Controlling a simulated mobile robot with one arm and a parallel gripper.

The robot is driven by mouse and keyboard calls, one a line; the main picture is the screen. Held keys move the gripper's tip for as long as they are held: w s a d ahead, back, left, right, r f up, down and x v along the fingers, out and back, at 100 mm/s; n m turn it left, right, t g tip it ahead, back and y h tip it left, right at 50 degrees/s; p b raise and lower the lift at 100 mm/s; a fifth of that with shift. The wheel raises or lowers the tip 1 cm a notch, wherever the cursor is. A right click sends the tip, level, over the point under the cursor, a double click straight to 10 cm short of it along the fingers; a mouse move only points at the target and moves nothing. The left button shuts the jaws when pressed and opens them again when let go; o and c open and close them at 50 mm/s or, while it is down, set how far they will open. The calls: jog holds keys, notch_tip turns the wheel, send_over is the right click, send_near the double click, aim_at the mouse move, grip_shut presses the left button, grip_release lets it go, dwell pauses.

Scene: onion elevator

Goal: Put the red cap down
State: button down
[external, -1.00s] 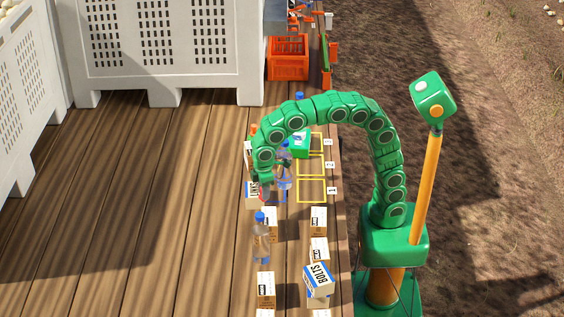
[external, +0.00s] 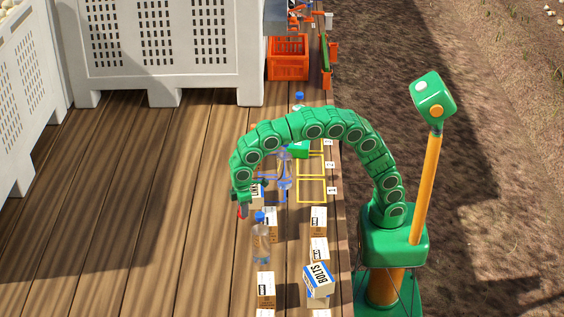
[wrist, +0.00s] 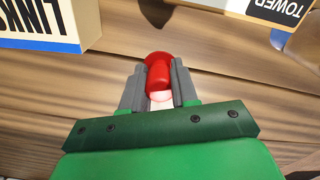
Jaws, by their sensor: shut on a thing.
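The red cap (wrist: 158,68) sits between the two grey fingers of my gripper (wrist: 158,88) in the wrist view, with a pale part showing at its near end. The fingers are shut on it from both sides. In the external view my gripper (external: 243,205) points down over the wooden deck, left of the row of boxes and bottles. Only a small bit of red shows at its tip there. Bare planks (wrist: 215,75) lie behind the cap in the wrist view. I cannot tell whether the cap touches them.
A LINKS box (wrist: 45,22) and a TOWER box (wrist: 265,10) edge the wrist view. A clear bottle (external: 261,243) with a blue cap stands just right of my gripper. Another bottle (external: 285,172) and a BOLTS box (external: 318,283) are nearby. The deck to the left is clear.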

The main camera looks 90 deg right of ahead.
jog(key=shift+w+f, duration=0.2)
jog(key=shift+f, duration=1.6)
jog(key=c, duration=0.9)
grip_release()
jog(key=shift+f, duration=0.1)
jog(key=shift+o, duration=0.2)
notch_tip(320, 180, up, 12)
jog(key=shift+r, duration=0.1)
